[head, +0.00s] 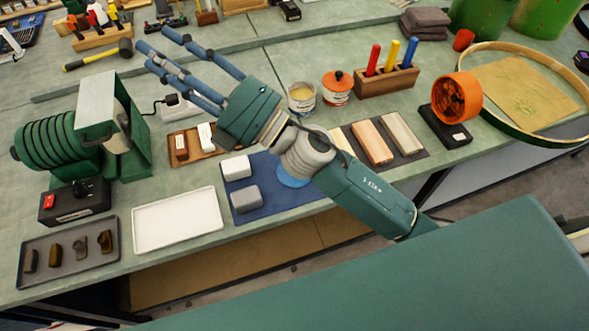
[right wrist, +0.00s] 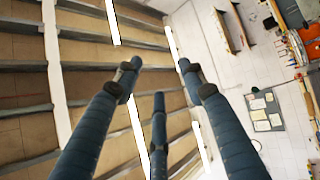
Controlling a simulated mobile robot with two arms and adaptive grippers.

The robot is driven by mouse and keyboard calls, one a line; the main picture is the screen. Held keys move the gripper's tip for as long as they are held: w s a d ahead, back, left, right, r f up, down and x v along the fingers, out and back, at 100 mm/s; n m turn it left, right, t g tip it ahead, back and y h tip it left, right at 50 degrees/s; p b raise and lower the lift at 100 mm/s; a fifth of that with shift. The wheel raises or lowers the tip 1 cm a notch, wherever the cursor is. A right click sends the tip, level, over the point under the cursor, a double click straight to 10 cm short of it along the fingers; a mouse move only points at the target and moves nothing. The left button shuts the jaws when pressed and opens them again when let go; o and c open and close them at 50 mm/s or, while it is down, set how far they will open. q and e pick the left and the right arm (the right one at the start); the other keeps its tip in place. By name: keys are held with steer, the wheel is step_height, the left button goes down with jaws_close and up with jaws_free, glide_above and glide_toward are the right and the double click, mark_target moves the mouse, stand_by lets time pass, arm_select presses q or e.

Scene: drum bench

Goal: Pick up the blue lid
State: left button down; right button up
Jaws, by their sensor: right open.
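A round blue lid (head: 291,181) shows in the head view on the dark blue mat (head: 274,206), at the bench's front middle. My right arm's wrist covers its upper part. My right gripper (head: 155,48) reaches up and left over the bench, well past the lid, with its fingers spread and empty. In the right wrist view the same gripper (right wrist: 158,76) is open, with nothing between its fingers. That view shows ceiling and wall, not the lid. My left gripper is not in view.
White and grey blocks (head: 246,199) sit on the mat. A white tray (head: 177,216) lies left of it. An open tin (head: 302,97), an orange-lidded jar (head: 338,88) and a wooden pen block (head: 386,82) stand behind. A green roller machine (head: 126,125) stands at left.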

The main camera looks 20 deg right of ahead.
steer(key=s+a+f+n+g+y, duration=0.35)
steer(key=s+a+n+g, duration=0.5)
steer(key=n+g, duration=0.4)
steer(key=n+g+h, duration=0.3)
steer(key=n+h, duration=0.5)
steer(key=h, duration=1.3)
glide_above(286, 179)
steer(key=w+d, duration=0.2)
steer(key=d, duration=0.1)
step_height(286, 179, down, 23)
step_height(286, 179, down, 5)
steer(key=shift+s+a+p, duration=0.1)
steer(key=shift+p, duration=0.8)
step_height(286, 179, down, 5)
steer(key=p, duration=0.3)
steer(key=shift+s+r, duration=0.1)
steer(key=shift+f, duration=0.4)
jaws_close()
